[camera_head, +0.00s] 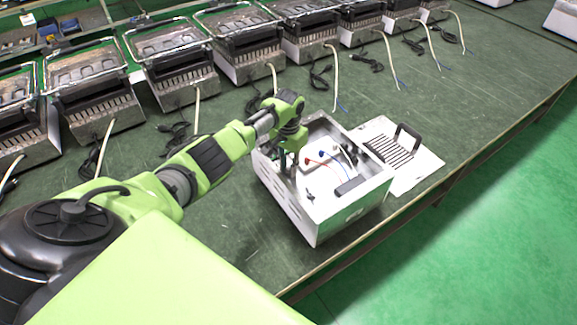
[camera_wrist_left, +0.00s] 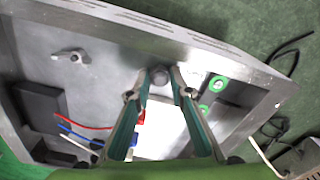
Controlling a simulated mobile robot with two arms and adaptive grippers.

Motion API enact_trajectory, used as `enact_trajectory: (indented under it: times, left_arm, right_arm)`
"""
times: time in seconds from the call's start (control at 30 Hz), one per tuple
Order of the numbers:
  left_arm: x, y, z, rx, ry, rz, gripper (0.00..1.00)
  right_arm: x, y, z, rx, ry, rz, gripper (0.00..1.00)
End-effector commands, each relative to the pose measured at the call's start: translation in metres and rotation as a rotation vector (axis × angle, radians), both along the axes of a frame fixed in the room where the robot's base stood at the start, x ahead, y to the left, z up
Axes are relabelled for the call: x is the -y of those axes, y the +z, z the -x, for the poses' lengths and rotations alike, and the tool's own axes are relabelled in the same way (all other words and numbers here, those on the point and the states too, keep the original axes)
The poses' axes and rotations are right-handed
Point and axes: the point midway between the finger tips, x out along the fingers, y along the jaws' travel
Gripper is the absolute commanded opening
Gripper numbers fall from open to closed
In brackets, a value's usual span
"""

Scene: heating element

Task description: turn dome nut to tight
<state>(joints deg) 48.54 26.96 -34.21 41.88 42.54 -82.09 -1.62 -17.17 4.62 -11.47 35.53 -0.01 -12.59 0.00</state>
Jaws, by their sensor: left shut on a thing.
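The open metal heater box (camera_head: 325,218) stands on the green table, with red and blue wires inside. My left gripper (camera_head: 287,172) reaches down into the box near its left wall. In the left wrist view the fingertips of the left gripper (camera_wrist_left: 161,78) are closed around a small round grey dome nut (camera_wrist_left: 160,74) on the inner face of the box. The fingers mostly hide the nut in the head view. A wing-shaped fastener (camera_wrist_left: 70,55) sits on the same panel. My right gripper does not show.
A white slatted panel (camera_head: 425,168) with a black handle lies to the right of the box. Several similar heaters (camera_head: 172,72) with cables line the back of the table. The table's front edge (camera_head: 440,195) is close to the box.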

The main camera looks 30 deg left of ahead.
Motion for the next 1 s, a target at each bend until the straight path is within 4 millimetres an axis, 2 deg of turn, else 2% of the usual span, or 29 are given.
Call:
enact_trajectory:
  times: [1.0]
  left_arm:
    - [0.0004, 0.0, -0.0008, 0.002, -0.967, 0.001, 0.0]
  right_arm:
    - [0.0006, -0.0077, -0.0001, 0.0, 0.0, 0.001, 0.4]
